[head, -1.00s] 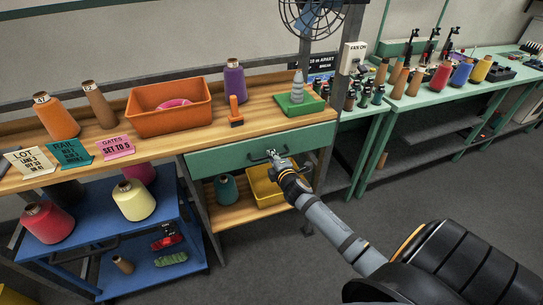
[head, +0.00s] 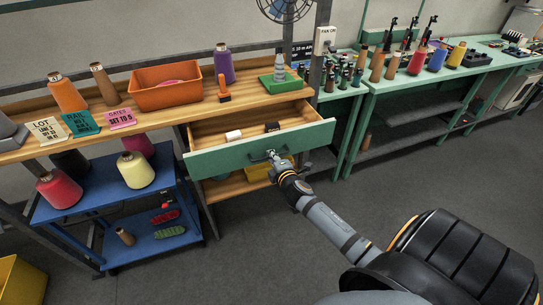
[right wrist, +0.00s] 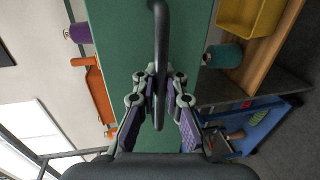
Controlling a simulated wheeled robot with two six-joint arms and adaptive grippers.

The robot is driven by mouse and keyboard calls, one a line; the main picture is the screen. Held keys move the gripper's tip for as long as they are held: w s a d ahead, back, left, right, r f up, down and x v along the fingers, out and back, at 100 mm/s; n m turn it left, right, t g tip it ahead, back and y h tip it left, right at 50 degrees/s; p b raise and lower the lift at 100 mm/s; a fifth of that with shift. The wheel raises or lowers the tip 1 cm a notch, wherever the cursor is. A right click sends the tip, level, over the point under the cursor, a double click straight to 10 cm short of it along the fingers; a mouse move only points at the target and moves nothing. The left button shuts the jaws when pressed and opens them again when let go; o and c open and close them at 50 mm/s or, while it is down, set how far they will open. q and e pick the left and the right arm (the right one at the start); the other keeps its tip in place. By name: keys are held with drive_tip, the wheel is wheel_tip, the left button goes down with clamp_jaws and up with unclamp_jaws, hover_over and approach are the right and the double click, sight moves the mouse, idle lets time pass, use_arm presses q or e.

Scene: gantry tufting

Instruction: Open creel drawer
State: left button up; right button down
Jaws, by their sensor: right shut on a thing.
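The green creel drawer (head: 235,154) is pulled out from under the wooden bench top in the head view. Its inside shows a white cylinder (head: 233,135) and a small dark item (head: 272,127). My right gripper (head: 275,163) is at the dark bar handle on the drawer front. In the right wrist view the gripper (right wrist: 160,88) is shut on the handle (right wrist: 161,40), with one finger on each side of the bar. The green drawer front (right wrist: 115,40) fills the middle of that view. My left gripper is in neither view.
The bench top carries an orange bin (head: 166,86), a purple cone (head: 223,65) and a green stand (head: 281,84). A blue cart (head: 165,200) with yarn cones stands close at the left. A yellow bin (head: 257,172) sits below the drawer. Grey floor is clear in front.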

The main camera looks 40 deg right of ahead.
drive_tip(key=shift+s+r, duration=0.1)
drive_tip(key=shift+s, duration=0.1)
drive_tip(key=c, duration=1.4)
unclamp_jaws()
drive_tip(key=v, duration=1.2)
